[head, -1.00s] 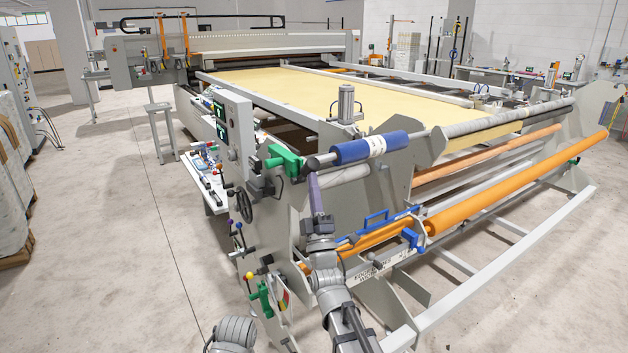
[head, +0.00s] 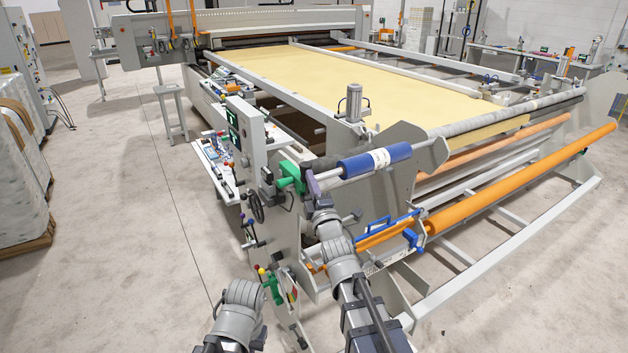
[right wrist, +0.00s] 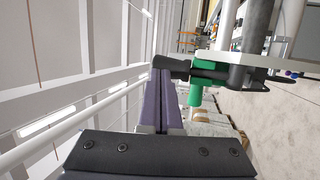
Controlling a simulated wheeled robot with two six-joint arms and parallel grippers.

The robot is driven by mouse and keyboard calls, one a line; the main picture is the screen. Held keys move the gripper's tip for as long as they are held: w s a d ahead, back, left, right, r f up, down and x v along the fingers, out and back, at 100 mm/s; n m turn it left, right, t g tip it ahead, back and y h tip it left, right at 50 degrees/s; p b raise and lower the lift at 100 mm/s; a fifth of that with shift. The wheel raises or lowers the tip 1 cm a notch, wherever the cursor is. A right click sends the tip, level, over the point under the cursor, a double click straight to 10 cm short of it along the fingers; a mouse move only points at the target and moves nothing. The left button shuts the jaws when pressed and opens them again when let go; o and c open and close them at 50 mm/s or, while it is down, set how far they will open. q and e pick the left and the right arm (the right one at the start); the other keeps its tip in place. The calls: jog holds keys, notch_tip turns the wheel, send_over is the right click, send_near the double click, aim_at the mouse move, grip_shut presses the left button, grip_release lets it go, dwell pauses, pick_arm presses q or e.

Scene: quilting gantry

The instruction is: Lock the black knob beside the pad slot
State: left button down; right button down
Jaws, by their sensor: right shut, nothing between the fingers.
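My right gripper (head: 310,178) has purple fingers, shut and empty, at the near end of the machine, just right of a green clamp block (head: 290,178). In the right wrist view its fingertips (right wrist: 163,74) point at a black knob-like piece (right wrist: 174,66) on the left end of the green block (right wrist: 208,72). The tips look very close to it; I cannot tell whether they touch. I cannot make out the pad slot for certain or tell whether the knob is locked. My left arm shows at the bottom of the head view; its gripper is out of view.
A blue roller (head: 374,161) lies just right of my right gripper. A control box (head: 243,135) and a black handwheel (head: 256,207) are to the left. An orange roller (head: 520,180) runs along the machine's front.

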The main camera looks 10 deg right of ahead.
jog(key=shift+w+a+r, duration=0.1)
jog(key=shift+w+r, duration=0.25)
dwell(0.4)
